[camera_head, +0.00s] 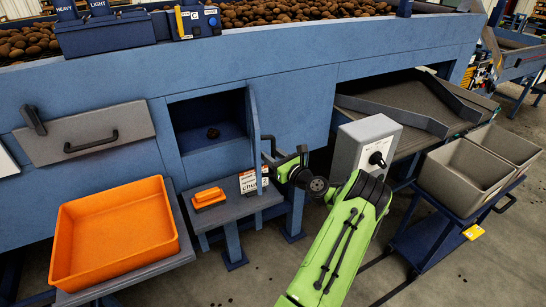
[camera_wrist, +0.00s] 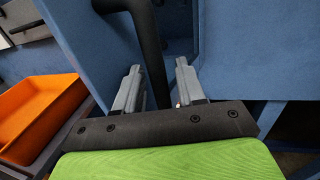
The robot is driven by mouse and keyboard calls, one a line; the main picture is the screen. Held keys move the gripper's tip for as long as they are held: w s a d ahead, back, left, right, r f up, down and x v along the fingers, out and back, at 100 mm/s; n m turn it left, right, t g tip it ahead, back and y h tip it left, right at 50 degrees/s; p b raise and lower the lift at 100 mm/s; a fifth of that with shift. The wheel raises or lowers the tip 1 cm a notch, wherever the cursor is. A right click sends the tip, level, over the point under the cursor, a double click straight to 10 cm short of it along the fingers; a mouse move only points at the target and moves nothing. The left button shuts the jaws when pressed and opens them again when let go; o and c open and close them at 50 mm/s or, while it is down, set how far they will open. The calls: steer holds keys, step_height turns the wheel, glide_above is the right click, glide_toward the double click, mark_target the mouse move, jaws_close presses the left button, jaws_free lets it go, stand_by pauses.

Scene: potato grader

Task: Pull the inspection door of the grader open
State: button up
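The inspection door (camera_head: 254,122) is a blue panel standing swung out from the grader's front, nearly edge-on in the head view. The door's black handle (camera_wrist: 150,45) is a bent bar on the door's face, which fills the upper left of the wrist view. My gripper (camera_wrist: 157,85) has its two grey fingers on either side of the handle, with gaps visible between bar and fingers. In the head view my gripper (camera_head: 270,163) is at the door's right side, partly hidden by my wrist.
An orange tray (camera_head: 70,225) stands on a shelf at left. A small orange object (camera_head: 208,197) lies on a ledge below the compartment. Grey bins (camera_head: 450,185) stand on a cart at right.

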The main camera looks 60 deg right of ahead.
steer(key=b+v, duration=0.1)
steer(key=v, duration=1.5)
steer(key=shift+c, duration=0.3)
